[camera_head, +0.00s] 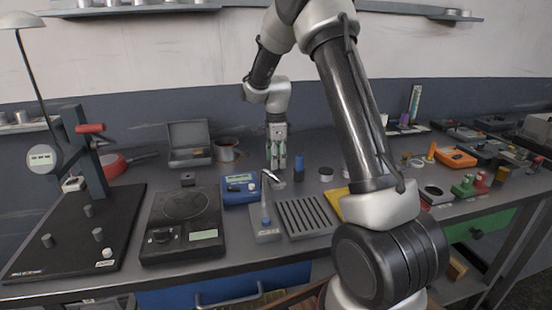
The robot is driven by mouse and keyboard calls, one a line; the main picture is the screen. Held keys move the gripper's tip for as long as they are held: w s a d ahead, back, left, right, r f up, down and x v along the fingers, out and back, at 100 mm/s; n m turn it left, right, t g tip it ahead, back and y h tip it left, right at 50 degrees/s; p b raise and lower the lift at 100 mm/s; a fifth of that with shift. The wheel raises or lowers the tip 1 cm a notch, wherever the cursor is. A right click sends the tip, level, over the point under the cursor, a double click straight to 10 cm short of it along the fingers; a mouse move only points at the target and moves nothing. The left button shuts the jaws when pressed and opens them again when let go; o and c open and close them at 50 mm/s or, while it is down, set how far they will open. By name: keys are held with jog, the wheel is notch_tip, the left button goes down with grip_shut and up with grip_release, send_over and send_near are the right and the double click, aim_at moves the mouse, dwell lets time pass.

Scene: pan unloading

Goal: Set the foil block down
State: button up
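My gripper (276,170) points straight down over the back middle of the bench, behind the blue meter. A small shiny silvery piece (269,176) shows at its fingertips. It may be the foil block, but it is too small to tell whether the fingers hold it or it lies beside them. A black scale (154,247) with a round dark pan (183,204) stands to the left of my gripper. Nothing shows on the pan. The gap between my fingers is too small to read.
A blue meter (239,189) and a slotted grey rack (303,217) stand in front of my gripper. A blue cylinder (299,167) is close on its right. A metal cup (226,151) and open grey case (189,146) stand behind left. A small dark block (187,179) sits behind the scale.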

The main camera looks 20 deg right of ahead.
notch_tip(320, 180, up, 12)
jog(key=s+r+n+t, duration=0.2)
jog(key=s+r+n, duration=0.65)
jog(key=s, duration=0.65)
jog(key=s+a+f+n+t, duration=0.1)
jog(key=s+n+t, duration=0.1)
jog(key=s+n, duration=0.9)
jog(key=s, duration=0.8)
jog(key=shift+s+f+n, duration=0.25)
jog(key=shift+f+n, duration=0.1)
